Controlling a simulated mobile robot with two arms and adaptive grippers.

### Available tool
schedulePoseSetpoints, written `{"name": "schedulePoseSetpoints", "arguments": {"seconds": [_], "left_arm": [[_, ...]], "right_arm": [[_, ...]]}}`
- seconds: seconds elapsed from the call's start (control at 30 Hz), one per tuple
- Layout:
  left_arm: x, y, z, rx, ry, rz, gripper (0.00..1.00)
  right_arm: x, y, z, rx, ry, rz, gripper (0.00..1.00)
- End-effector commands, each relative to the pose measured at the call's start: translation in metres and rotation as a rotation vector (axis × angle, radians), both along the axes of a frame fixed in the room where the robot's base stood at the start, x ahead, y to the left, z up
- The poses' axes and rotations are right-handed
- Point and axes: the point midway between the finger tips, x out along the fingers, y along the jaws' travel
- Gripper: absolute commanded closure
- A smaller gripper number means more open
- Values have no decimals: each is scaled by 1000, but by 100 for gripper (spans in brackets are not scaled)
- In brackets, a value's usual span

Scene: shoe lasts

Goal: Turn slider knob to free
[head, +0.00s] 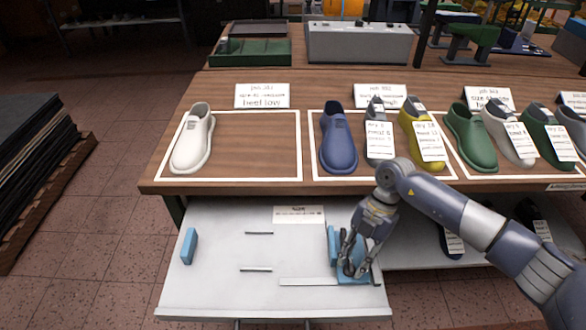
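A pale sliding tray (215,285) stands out from under the workbench. At its right side is a blue slider block (333,240) on a blue base, with a thin metal rail running left from it. A small dark knob appears to sit at this base, between the fingers of my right gripper (352,268). The fingers point down and cover most of the knob, so its turned position is hidden. I cannot tell whether they are closed on it. A second blue block (189,246) stands at the tray's left side. My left gripper is out of view.
The wooden bench (255,150) above holds a white shoe last (193,138), a blue one (338,138) and several tagged others in white outlines. A label card (298,214) lies at the tray's back. The tray's middle is mostly clear, with two short slots.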

Motion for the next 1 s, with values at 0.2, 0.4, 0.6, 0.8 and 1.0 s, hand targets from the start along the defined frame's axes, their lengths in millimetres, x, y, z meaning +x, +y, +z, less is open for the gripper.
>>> {"name": "schedulePoseSetpoints", "arguments": {"seconds": [0.2, 0.4, 0.6, 0.8, 1.0], "left_arm": [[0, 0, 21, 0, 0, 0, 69], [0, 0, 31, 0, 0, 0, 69], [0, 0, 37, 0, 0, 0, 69], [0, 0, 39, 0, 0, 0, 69], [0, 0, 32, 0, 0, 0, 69]], "right_arm": [[-4, -3, 3, -1, 1, -266, 70], [-6, -5, 2, -1, 2, -490, 70], [-9, -5, 1, -1, 2, -693, 70], [-8, -8, 6, 1, -4, -860, 70], [-7, -24, 43, -1, -3, -854, 70]]}}
